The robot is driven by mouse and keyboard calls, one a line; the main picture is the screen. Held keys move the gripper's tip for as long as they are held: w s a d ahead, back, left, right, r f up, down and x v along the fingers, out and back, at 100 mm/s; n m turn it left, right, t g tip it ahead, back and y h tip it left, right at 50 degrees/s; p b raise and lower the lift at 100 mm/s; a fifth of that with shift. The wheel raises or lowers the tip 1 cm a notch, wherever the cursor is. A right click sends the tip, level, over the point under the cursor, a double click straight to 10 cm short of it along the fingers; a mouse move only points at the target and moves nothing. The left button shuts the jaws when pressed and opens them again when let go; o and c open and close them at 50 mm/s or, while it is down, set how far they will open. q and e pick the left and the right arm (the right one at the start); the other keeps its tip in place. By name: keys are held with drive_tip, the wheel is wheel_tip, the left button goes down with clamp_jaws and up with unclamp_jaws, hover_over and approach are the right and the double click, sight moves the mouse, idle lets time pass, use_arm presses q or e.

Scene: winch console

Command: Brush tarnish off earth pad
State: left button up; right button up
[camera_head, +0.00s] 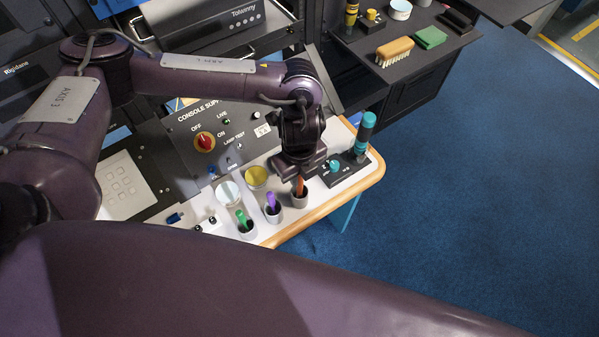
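My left gripper (299,179) points down over the front of a light console top, right above an orange-handled item (300,188) standing in a small grey cup (299,201). Its fingers are mostly hidden by the gripper body, so I cannot tell whether they are open or shut on the handle. A yellowish round disc (256,177) and a pale round disc (228,193) lie left of the gripper; which one is the earth pad, if either, is unclear. A wooden brush with pale bristles (395,50) lies on the dark shelf at upper right. My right gripper is out of view.
Cups with a purple-handled item (271,202) and a green-handled item (242,218) stand left of the gripper. A teal-handled lever (365,132) rises at the right. A green block (431,38) sits beside the brush. Blue floor (480,190) is clear.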

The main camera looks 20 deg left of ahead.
use_arm(q)
drive_tip(key=shift+c, duration=1.5)
drive_tip(key=shift+r, duration=0.3)
wheel_tip(320, 180, up, 10)
drive_tip(key=p, duration=0.9)
drive_tip(key=shift+f, duration=0.25)
